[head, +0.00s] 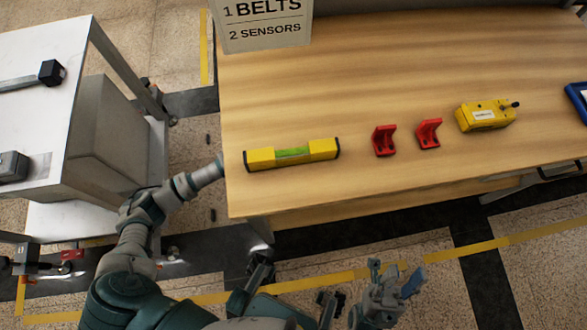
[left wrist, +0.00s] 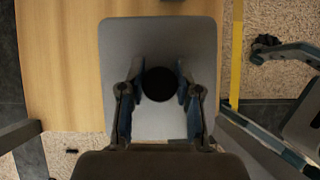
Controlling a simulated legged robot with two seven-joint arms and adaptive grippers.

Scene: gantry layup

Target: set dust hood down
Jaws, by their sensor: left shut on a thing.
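The dust hood (left wrist: 160,35) shows in the left wrist view as a pale grey square top with rounded corners and a round black knob (left wrist: 159,86). My left gripper (left wrist: 159,78) is shut on the knob, one finger on each side. The hood covers part of a wooden surface (left wrist: 60,60); I cannot tell whether it touches it. In the head view my left forearm goes out of sight at the bench's left edge, hiding that gripper and the hood. My right gripper (head: 393,276) is empty before the bench, its fingers apart.
On the wooden bench (head: 350,70) lie a yellow level (head: 292,154), two red brackets (head: 384,140) (head: 428,133), a yellow device (head: 486,115) and a blue-edged item (head: 578,98). A sign (head: 265,25) stands behind. A white cart (head: 40,110) is left, across a floor gap.

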